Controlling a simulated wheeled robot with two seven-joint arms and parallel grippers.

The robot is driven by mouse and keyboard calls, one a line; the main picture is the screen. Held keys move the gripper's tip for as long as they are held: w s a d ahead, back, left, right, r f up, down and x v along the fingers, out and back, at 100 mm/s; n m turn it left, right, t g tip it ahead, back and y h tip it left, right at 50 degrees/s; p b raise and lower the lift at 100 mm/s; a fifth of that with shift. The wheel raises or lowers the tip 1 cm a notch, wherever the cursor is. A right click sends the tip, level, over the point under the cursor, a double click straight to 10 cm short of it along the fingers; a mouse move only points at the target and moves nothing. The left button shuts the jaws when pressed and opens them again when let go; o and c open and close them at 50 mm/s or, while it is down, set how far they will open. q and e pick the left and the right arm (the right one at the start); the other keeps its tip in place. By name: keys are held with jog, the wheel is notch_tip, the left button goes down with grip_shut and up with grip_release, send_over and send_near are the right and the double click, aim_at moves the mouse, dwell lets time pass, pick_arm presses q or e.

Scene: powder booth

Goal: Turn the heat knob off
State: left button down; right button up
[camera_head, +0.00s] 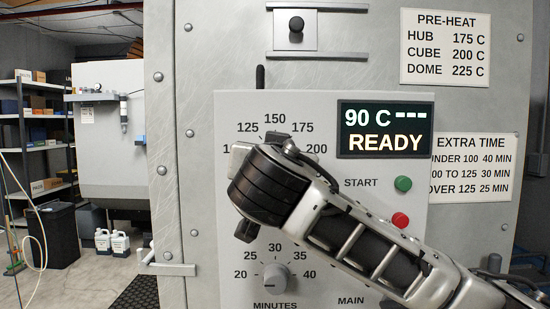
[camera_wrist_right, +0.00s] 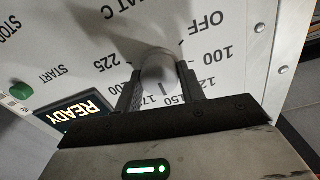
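The heat knob (camera_wrist_right: 159,72) is a grey round knob on the panel, seen in the right wrist view. A dark pointer line on it faces the 150 and 175 marks, away from OFF (camera_wrist_right: 206,24). My right gripper (camera_wrist_right: 160,82) has one dark finger on each side of the knob, close against it, and appears shut on it. In the head view my right arm covers the knob, and only part of its dial numbers shows. The display (camera_head: 385,130) reads 90 C and READY. My left gripper is not in view.
The grey panel (camera_head: 325,195) also carries a green START button (camera_head: 403,184), a red button (camera_head: 400,220) and a minutes knob (camera_head: 276,277) below my arm. Shelves (camera_head: 37,130), a dark bin (camera_head: 52,235) and white jugs (camera_head: 111,242) stand at the left.

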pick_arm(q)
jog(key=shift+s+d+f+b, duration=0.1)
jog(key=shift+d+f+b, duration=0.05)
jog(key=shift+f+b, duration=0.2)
pick_arm(e)
jog(key=shift+f+n, duration=0.15)
jog(key=shift+n, duration=0.25)
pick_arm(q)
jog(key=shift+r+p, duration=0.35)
pick_arm(e)
jog(key=shift+n+y, duration=0.5)
jog(key=shift+n, duration=11.3)
jog(key=o, duration=1)
